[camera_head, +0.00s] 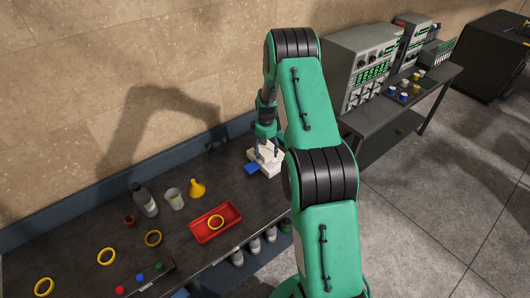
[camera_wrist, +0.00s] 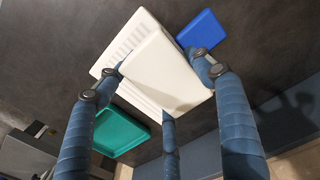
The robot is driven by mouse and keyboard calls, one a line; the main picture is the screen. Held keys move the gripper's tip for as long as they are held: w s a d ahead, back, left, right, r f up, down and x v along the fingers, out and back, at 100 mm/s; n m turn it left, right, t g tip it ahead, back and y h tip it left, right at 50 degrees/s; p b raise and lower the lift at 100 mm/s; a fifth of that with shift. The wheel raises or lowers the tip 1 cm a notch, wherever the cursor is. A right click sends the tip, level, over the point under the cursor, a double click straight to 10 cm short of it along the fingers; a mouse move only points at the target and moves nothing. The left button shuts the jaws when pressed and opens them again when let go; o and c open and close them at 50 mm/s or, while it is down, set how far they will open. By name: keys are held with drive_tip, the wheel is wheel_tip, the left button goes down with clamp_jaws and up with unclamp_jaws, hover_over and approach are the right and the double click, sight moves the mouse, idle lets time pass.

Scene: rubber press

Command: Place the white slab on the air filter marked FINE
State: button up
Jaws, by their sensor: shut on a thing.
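The white slab (camera_wrist: 165,72) is held between the blue padded fingers of my gripper (camera_wrist: 160,82) in the wrist view. It covers much of a larger white slatted block (camera_wrist: 112,58), which looks like an air filter. I cannot tell whether the slab touches that block or hangs just above it. No FINE marking is readable. In the head view my gripper (camera_head: 267,146) is at the far right part of the bench, over the white block (camera_head: 264,170), partly hidden by my arm.
A blue block (camera_wrist: 201,30) lies beside the white block, and a teal tray-like piece (camera_wrist: 118,132) lies on its other side. In the head view a red tray (camera_head: 203,236), yellow funnel (camera_head: 196,189), bottle (camera_head: 146,203) and several yellow rings stand farther left on the dark bench (camera_head: 185,262).

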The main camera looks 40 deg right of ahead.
sight(265, 152)
drive_tip(key=shift+w+d+f, duration=0.1)
drive_tip(key=shift+w+d, duration=0.2)
drive_tip(key=shift+w, duration=0.25)
drive_tip(key=shift+w+d, duration=0.25)
drive_tip(key=shift+w, duration=0.25)
drive_tip(key=shift+f+p, duration=0.6)
drive_tip(key=shift+f, duration=1.1)
drive_tip(key=shift+f, duration=0.15)
drive_tip(key=o, duration=1.4)
drive_tip(key=shift+o, duration=0.2)
drive_tip(key=shift+r+b, duration=1.05)
drive_tip(key=shift+r, duration=5.05)
